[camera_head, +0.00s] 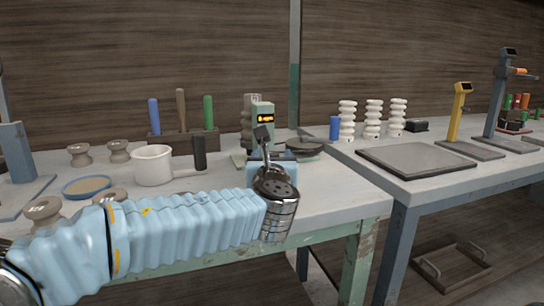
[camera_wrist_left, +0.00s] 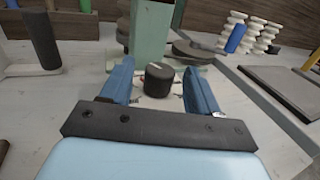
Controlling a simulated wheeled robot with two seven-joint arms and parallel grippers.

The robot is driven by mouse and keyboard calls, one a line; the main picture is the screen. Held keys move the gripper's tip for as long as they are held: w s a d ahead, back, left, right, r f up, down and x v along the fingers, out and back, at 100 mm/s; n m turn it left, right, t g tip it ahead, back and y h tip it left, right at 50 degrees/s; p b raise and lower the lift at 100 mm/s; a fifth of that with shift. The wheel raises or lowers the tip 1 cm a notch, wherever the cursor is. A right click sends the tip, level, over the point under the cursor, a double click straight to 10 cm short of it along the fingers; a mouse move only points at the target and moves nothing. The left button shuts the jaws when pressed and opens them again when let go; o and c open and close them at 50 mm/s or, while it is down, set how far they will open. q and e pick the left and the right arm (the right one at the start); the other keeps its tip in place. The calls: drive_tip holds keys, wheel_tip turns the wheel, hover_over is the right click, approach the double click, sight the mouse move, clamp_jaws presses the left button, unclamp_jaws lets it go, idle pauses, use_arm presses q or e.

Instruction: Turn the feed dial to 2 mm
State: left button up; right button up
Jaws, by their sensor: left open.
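The feed dial is a dark round knob (camera_wrist_left: 159,80) with a pale mark on top, seen in the left wrist view in front of the green post of a machine (camera_wrist_left: 151,35). In the head view this green machine (camera_head: 263,109) has a small lit orange display, too small to read. My left gripper (camera_wrist_left: 159,68) is open, with one blue finger on each side of the knob. A gap shows between the knob and both fingers, so it is not gripped. In the head view my left wrist hides the dial and most of the gripper. My right gripper is not in view.
A dark round disc (camera_head: 306,146) lies right of the machine. Stacked white insulators (camera_head: 347,122) and a blue cylinder (camera_head: 335,128) stand further right.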

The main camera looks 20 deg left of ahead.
use_arm(q)
drive_tip(key=shift+w+a, duration=0.1)
drive_tip(key=shift+w, duration=0.15)
drive_tip(key=c, duration=1)
drive_tip(key=shift+a+f+m+h+b, duration=0.1)
drive_tip(key=shift+a+m+h+b, duration=0.05)
drive_tip(key=shift+m+h+b, duration=0.35)
drive_tip(key=shift+a+f+m+h+b, duration=0.1)
drive_tip(key=shift+m+h+b, duration=0.2)
drive_tip(key=shift+h+b, duration=0.3)
drive_tip(key=shift+c, duration=0.2)
drive_tip(key=shift+r+m+t+h+b, duration=0.15)
drive_tip(key=shift+m+t+h+b, duration=0.2)
drive_tip(key=shift+m+h, duration=0.6)
drive_tip(key=shift+n+h, duration=0.25)
